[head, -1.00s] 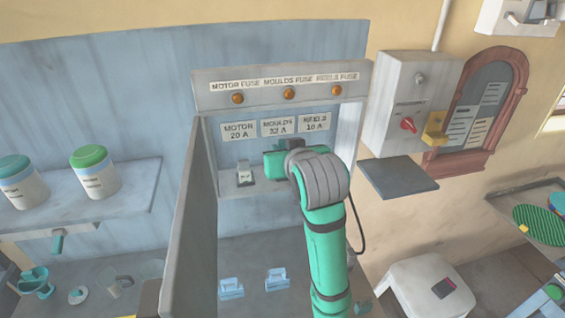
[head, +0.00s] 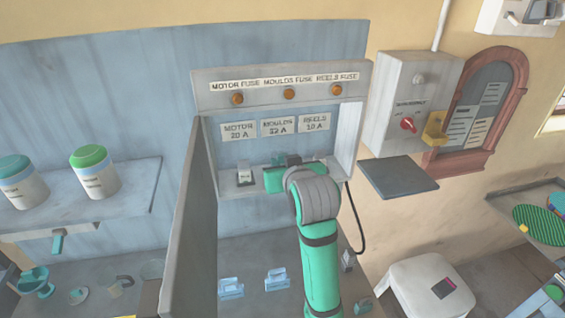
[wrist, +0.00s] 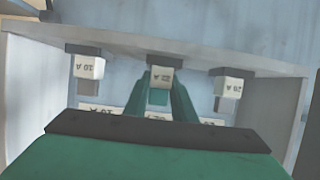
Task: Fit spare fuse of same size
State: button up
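The fuse cabinet (head: 203,95) has three labelled positions: Motor 20 A, Moulds 32 A and Reels 10 A. A white fuse (head: 245,177) stands under the Motor label. In the wrist view, which is upside down, a 10 A fuse (wrist: 90,67) is at left, a fuse with a blurred label (wrist: 161,78) is in the middle, and a 20 A fuse (wrist: 228,87) is at right. My gripper (wrist: 162,90) has its green fingers on both sides of the middle fuse. I cannot tell whether they press on it. In the head view my gripper hides the Moulds and Reels fuses.
Two pale blue holders (head: 230,288) (head: 277,280) lie on the lower surface. Three amber lamps (head: 289,94) line the cabinet top. A grey box with a red switch (head: 408,124) and a shelf (head: 398,176) are at right.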

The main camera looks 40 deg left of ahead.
jog(key=o, duration=0.4)
jog(key=shift+c, duration=0.2)
jog(key=shift+r, duration=0.15)
jog(key=shift+s+d+r, duration=0.1)
jog(key=shift+d+r, duration=0.1)
jog(key=v, duration=1.1)
jog(key=shift+d, duration=0.25)
jog(key=shift+s+r, duration=0.1)
jog(key=shift+s, duration=0.05)
